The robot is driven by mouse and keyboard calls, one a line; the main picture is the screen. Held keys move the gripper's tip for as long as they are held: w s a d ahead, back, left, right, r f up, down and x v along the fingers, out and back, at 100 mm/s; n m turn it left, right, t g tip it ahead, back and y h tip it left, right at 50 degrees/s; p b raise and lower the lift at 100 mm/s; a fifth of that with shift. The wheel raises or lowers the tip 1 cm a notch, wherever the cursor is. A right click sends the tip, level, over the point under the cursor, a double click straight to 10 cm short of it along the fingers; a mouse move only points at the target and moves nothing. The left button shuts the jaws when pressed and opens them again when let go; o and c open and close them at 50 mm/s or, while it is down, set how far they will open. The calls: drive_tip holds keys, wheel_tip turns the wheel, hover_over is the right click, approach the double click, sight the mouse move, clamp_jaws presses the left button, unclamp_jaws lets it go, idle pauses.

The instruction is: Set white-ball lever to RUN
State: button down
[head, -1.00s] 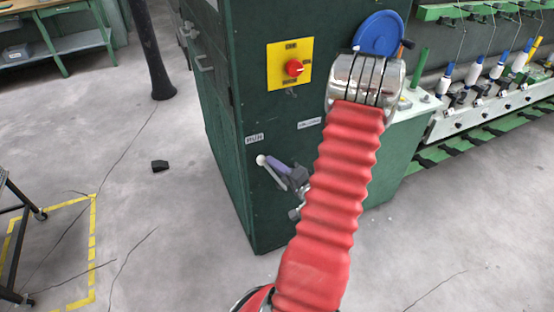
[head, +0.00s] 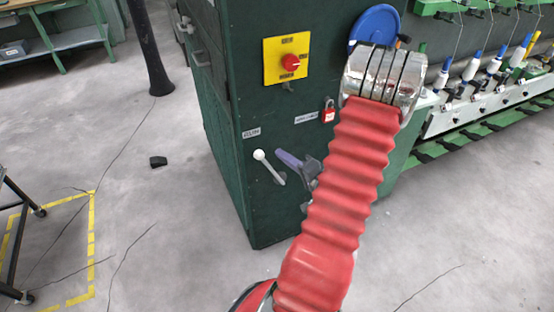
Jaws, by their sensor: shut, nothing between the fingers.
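The white-ball lever (head: 269,167) is on the front of the dark green cabinet (head: 235,185). Its ball is at the upper left and its pale rod slopes down to the right. A small white label (head: 251,133) is just above the ball; I cannot read it surely. My gripper (head: 281,154), with purple fingers and a grey body, is shut and empty to the right of the lever. A narrow gap shows between them. My red arm sleeve hides part of the cabinet front to the right of the gripper.
A yellow plate with a red rotary switch (head: 290,64), a red padlock (head: 329,112), another white label (head: 306,118) and a blue wheel (head: 374,25) are higher on the cabinet. Spinning bobbins (head: 497,62) line the right. Open floor lies left of the cabinet.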

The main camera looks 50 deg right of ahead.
drive_tip(key=v, duration=0.9)
drive_tip(key=shift+r, duration=0.3)
drive_tip(key=shift+a, duration=0.15)
idle(0.3)
